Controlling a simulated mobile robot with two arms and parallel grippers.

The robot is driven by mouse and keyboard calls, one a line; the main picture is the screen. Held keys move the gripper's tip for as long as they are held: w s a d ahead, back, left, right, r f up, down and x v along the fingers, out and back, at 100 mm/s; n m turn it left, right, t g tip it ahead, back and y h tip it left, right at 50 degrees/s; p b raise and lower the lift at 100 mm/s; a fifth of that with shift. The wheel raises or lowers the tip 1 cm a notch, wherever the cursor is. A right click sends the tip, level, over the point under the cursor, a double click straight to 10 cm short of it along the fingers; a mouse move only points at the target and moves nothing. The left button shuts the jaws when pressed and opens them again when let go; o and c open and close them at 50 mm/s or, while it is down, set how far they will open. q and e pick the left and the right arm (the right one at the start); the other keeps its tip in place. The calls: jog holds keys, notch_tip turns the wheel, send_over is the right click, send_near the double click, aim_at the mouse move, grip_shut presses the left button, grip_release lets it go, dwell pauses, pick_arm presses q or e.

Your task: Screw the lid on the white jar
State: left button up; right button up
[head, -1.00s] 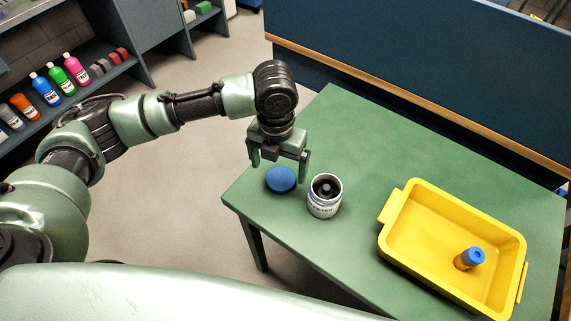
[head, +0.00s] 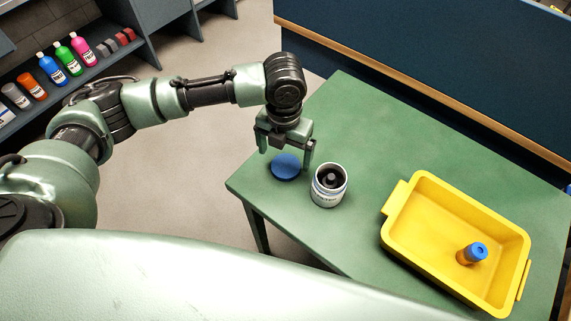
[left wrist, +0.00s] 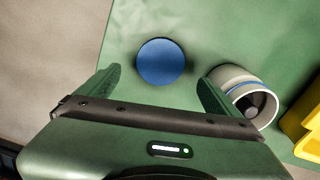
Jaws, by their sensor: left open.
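The white jar (head: 329,187) stands upright and open on the green table, with something dark inside it. It also shows in the left wrist view (left wrist: 240,79). The blue lid (head: 286,168) lies flat on the table to the left of the jar, apart from it. In the left wrist view the lid (left wrist: 160,62) sits between and beyond the two fingertips. My left gripper (head: 285,157) is open and empty, above the lid, with its right finger close to the jar in the picture. My right gripper is not in view.
A yellow tray (head: 398,215) stands on the right of the green table (head: 365,120), holding a small orange bottle with a blue cap (head: 472,253). A dark blue partition (head: 420,60) runs behind. Shelves with several bottles (head: 52,68) are at far left.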

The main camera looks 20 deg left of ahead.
aim_at(285, 167)
pick_arm(q)
jog(key=shift+w+f+p, duration=0.15)
jog(key=shift+f+p, duration=0.3)
jog(key=shift+f, duration=2.2)
jog(key=c, duration=1.4)
